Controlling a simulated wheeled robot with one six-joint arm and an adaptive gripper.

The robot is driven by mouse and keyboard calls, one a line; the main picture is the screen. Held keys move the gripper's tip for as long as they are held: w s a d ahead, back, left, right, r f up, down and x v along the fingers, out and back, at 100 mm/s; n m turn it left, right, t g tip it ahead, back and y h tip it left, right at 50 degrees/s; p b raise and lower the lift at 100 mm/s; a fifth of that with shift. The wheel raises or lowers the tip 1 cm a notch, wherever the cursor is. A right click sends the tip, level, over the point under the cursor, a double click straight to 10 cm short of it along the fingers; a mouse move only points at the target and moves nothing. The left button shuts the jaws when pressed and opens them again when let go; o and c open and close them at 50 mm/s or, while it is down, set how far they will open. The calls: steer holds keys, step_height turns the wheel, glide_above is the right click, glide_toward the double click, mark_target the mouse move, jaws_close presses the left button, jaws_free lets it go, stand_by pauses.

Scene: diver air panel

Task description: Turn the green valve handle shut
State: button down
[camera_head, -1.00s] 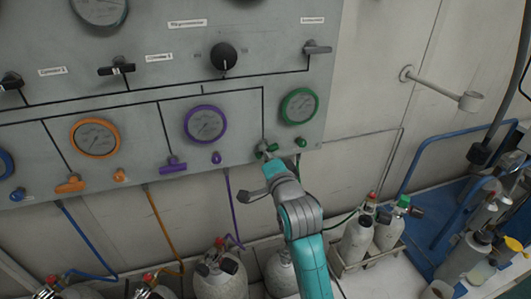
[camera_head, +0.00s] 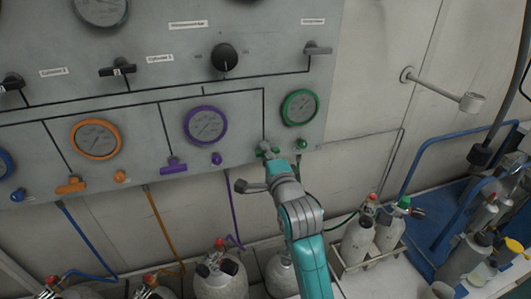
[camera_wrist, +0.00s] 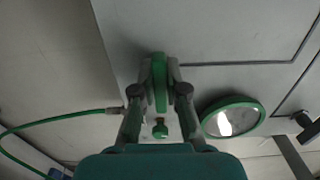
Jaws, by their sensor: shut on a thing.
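The green valve handle (camera_wrist: 160,82) shows in the wrist view between the two fingers of my gripper (camera_wrist: 159,76), which is shut on it. In the head view the green valve handle (camera_head: 266,149) sits at the panel's lower right, at the tip of my gripper (camera_head: 275,158), which partly hides it. The green-rimmed gauge (camera_head: 299,107) is just above and to the right. A small green knob (camera_head: 302,143) is right of the handle; it also shows in the wrist view (camera_wrist: 160,130).
The grey panel (camera_head: 240,85) carries purple (camera_head: 205,125) and orange (camera_head: 95,138) gauges with matching handles to the left. Gas cylinders (camera_head: 220,278) stand below. A wall bracket (camera_head: 440,88) and blue rail (camera_head: 420,150) are to the right. A green hose (camera_wrist: 60,122) runs left in the wrist view.

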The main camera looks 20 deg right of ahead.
steer(key=c, duration=1.2)
jaws_free()
steer(key=s, duration=1.2)
steer(key=shift+f, duration=0.1)
